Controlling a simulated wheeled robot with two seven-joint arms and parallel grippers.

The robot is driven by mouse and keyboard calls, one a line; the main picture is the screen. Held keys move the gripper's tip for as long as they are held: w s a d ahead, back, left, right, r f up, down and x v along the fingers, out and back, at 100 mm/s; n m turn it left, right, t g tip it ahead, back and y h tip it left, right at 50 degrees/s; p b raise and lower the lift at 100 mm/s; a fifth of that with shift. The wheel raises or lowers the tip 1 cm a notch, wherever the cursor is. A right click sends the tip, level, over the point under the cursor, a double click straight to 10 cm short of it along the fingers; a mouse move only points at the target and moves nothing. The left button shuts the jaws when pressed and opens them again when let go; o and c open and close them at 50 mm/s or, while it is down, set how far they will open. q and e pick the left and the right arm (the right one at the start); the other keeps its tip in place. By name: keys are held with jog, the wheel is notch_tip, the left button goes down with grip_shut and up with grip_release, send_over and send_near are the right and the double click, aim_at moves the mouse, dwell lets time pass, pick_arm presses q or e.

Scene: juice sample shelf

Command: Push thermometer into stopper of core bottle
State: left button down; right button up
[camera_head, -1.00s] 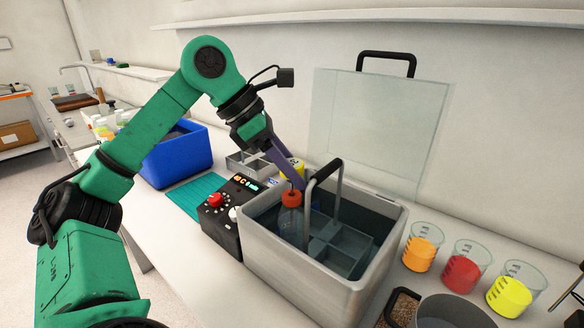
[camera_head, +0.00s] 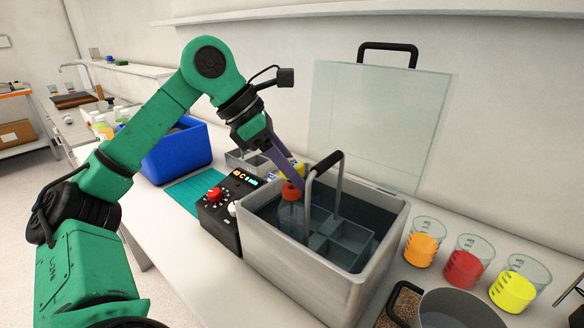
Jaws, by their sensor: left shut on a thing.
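The core bottle (camera_head: 290,217) is clear, with an orange-red stopper (camera_head: 291,190). It stands in the left part of the grey metal tank (camera_head: 300,271), behind the tank's front wall. My left gripper (camera_head: 295,180) comes down from the upper left, its purple fingers slanting to the stopper. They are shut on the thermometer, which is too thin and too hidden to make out. The fingertips are close above or behind the stopper; I cannot tell whether they touch it. My right gripper is not in view.
A black-topped handle (camera_head: 324,164) rises close right of the bottle. A glass lid (camera_head: 380,120) stands upright behind the tank. A control box (camera_head: 222,215) is to the left. Beakers with orange (camera_head: 424,247), red (camera_head: 464,268) and yellow (camera_head: 512,290) contents stand right.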

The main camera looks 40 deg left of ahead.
pick_arm(q)
jog(key=shift+f+b, duration=0.6)
jog(key=shift+c, duration=1)
grip_release()
jog(key=p+v, duration=0.5)
jog(key=v, duration=0.9)
jog(key=shift+s+r+p, duration=0.2)
jog(key=shift+r+p, duration=0.05)
jog(key=shift+p, duration=0.05)
jog(key=shift+a, duration=0.1)
